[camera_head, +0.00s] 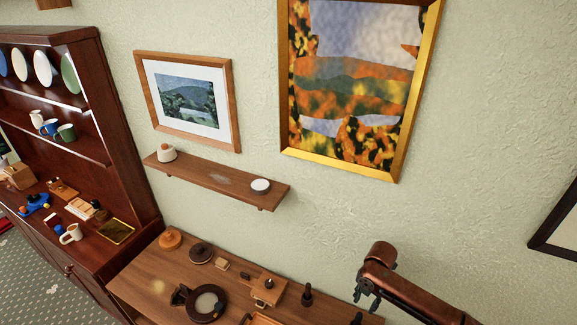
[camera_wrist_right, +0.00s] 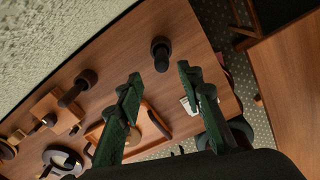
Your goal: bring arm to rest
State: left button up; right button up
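My right arm, copper-brown, comes in from the lower right in the head view. Its gripper (camera_head: 366,297) points down above the right end of the wooden table (camera_head: 140,280). In the right wrist view, the two green fingers of this gripper (camera_wrist_right: 160,75) stand apart with nothing between them. Beyond the fingertips a dark upright object (camera_wrist_right: 160,54) stands on the tabletop, apart from the fingers. My left arm and gripper are not in view.
The table holds several items, including a dark ring-shaped object (camera_head: 206,304) and a wooden block (camera_head: 268,290). A wall shelf (camera_head: 218,181) and framed pictures hang behind. A dark wood dresser (camera_head: 125,150) stands left. Bare wall (camera_head: 470,190) lies above my right arm.

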aim_at(361, 312)
notch_tip(361, 312, down, 11)
jog(key=shift+r+p, duration=0.1)
jog(key=shift+p, duration=0.95)
jog(key=shift+w, duration=0.15)
jog(key=r, duration=0.3)
jog(key=r+b, duration=0.1)
jog(key=r, duration=0.2)
jog(key=r+b, duration=0.1)
jog(key=r, duration=0.2)
jog(key=shift+a+r, duration=0.25)
jog(key=shift+a, duration=0.05)
jog(key=s+a+r+m+b, duration=0.1)
jog(key=s+a+m+b, duration=0.3)
jog(key=a+m, duration=0.4)
jog(key=s+a+m+b, duration=0.5)
jog(key=a+m+b, duration=0.2)
jog(key=m, duration=0.7)
jog(key=shift+a+r+b, duration=0.3)
jog(key=shift+a+r, duration=0.05)
jog(key=shift+a, duration=0.8)
jog(key=shift+s+m, duration=0.1)
jog(key=shift+m, duration=0.2)
